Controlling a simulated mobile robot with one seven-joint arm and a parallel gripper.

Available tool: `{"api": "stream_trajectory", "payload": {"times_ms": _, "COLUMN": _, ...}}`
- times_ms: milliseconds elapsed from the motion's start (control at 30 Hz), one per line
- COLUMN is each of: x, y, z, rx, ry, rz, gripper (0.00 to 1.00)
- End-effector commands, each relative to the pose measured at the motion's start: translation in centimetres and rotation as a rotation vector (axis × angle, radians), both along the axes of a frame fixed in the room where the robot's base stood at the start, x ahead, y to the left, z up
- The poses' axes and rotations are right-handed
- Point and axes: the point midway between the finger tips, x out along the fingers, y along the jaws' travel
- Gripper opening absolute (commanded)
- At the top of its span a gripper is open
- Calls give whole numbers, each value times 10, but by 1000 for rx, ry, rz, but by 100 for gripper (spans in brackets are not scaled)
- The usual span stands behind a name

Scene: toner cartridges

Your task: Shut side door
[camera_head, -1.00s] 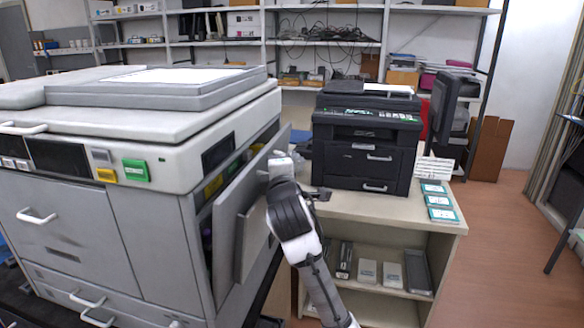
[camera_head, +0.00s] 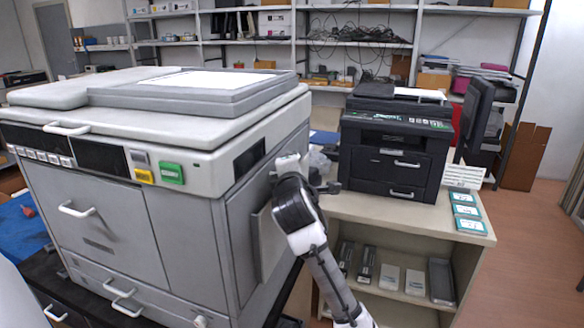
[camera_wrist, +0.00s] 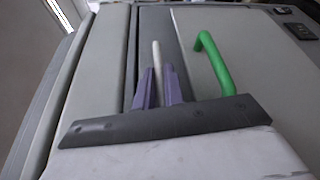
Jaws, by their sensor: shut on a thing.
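The side door (camera_head: 262,225) is a grey panel on the right flank of the large grey copier (camera_head: 170,220). It looks flush or nearly flush with the copier's side, and no interior shows. My arm stands in front of part of it. In the wrist view my gripper (camera_wrist: 159,75) has its purple fingers closed around a pale bar-shaped handle (camera_wrist: 156,50). The fingertips are hidden in the head view. A green handle (camera_wrist: 222,65) stands to the right of the fingers in the wrist view, apart from them.
A black printer (camera_head: 395,150) stands on a beige table (camera_head: 455,232) to the right, close to my wrist. Teal-edged boxes (camera_head: 468,212) lie at the table's right side. Shelves (camera_head: 360,42) line the back wall. Open floor (camera_head: 535,225) is at the far right.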

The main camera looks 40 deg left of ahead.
Motion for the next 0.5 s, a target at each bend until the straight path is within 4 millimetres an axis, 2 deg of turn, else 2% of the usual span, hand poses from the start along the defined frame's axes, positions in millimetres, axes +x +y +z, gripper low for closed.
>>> {"api": "stream_trajectory", "payload": {"times_ms": 100, "x": 0, "y": 1, "z": 5, "rx": 7, "ry": -9, "rz": 2, "gripper": 0}}
{"api": "stream_trajectory", "payload": {"times_ms": 133, "x": 0, "y": 1, "z": 5, "rx": 7, "ry": -9, "rz": 2, "gripper": 15}}
{"api": "stream_trajectory", "payload": {"times_ms": 267, "x": 0, "y": 1, "z": 4, "rx": 6, "ry": -7, "rz": 4, "gripper": 32}}
{"api": "stream_trajectory", "payload": {"times_ms": 500, "x": -1, "y": 1, "z": 3, "rx": 4, "ry": -5, "rz": 3, "gripper": 33}}
